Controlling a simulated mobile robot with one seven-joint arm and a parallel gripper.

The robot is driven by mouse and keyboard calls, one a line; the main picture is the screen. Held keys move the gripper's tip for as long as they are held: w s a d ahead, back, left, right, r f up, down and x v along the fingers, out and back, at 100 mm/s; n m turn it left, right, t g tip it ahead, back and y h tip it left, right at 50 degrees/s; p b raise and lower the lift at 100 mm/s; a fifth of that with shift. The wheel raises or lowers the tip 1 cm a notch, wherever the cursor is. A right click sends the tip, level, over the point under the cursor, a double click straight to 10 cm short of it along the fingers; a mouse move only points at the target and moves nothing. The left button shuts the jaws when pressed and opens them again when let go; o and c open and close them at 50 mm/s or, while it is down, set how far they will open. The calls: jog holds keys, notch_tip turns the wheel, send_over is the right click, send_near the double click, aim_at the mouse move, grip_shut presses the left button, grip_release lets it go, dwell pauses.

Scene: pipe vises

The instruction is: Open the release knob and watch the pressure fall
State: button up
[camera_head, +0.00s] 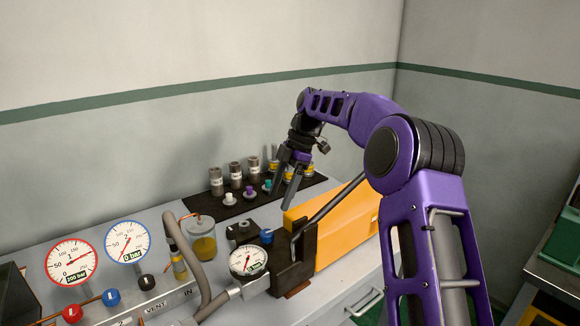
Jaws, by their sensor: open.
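A small round gauge (248,262) with a white face stands on the hand pump at the front of the bench; its reading is too small to make out. A blue knob (266,237) sits on the pump just behind it, beside the dark block. A black knob (147,282) is on the panel above the word VENT. I cannot tell for sure which is the release knob. My gripper (281,195) is open and empty, pointing down over the black mat behind the pump. It is apart from both knobs.
A red-rimmed gauge (71,261) labelled 200 bar and a blue-rimmed gauge (128,242) labelled 0 bar stand at left. Several fittings stand on the black mat (200,207). A grey hose (188,262), an orange pump body (345,235) and its slanted lever (328,207) crowd the middle.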

jog(key=p+v, duration=0.1)
jog(key=v, duration=0.6)
